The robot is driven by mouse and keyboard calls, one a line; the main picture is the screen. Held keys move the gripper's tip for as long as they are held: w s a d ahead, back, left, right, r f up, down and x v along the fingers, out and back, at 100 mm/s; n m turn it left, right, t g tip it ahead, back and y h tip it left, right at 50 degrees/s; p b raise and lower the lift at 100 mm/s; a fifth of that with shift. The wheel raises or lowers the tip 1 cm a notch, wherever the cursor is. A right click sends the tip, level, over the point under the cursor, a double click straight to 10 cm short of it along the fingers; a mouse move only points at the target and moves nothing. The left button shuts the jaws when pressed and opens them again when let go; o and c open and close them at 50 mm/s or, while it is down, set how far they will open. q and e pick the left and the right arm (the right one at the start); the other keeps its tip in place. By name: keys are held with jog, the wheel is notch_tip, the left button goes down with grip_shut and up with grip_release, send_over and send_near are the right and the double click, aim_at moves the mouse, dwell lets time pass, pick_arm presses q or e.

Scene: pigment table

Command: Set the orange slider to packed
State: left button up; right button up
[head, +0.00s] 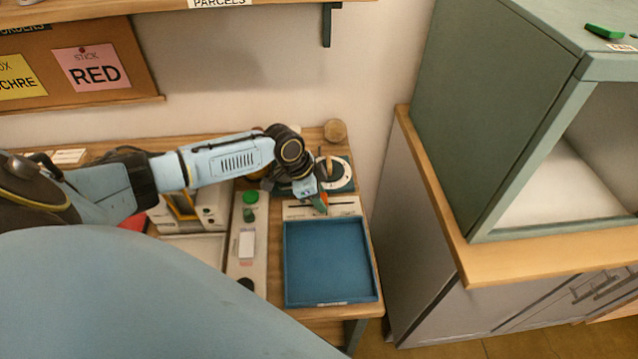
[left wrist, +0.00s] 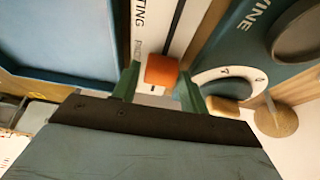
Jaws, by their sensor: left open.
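The orange slider (left wrist: 161,69) is a small block on a white strip panel (left wrist: 153,26) with printed lettering, partly cut off in the left wrist view. In the head view the panel (head: 345,205) lies just behind the blue tray, with a dark slot. My left gripper (left wrist: 159,72) is open, with one green finger on each side of the orange block; I cannot tell whether either touches it. In the head view the left gripper (head: 319,201) points down over the panel and hides part of it. I cannot read a "packed" mark. My right gripper is not in view.
The blue tray (head: 288,262) is in front of the panel. A dial (head: 342,172) on a blue base and a round wooden piece (head: 335,130) are behind. A green button (head: 250,197) is to the left. A grey-green cabinet (head: 490,110) stands on the right.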

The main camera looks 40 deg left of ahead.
pick_arm(q)
jog(key=p+v, duration=0.1)
jog(key=v, duration=1.2)
jog(key=shift+r, duration=0.1)
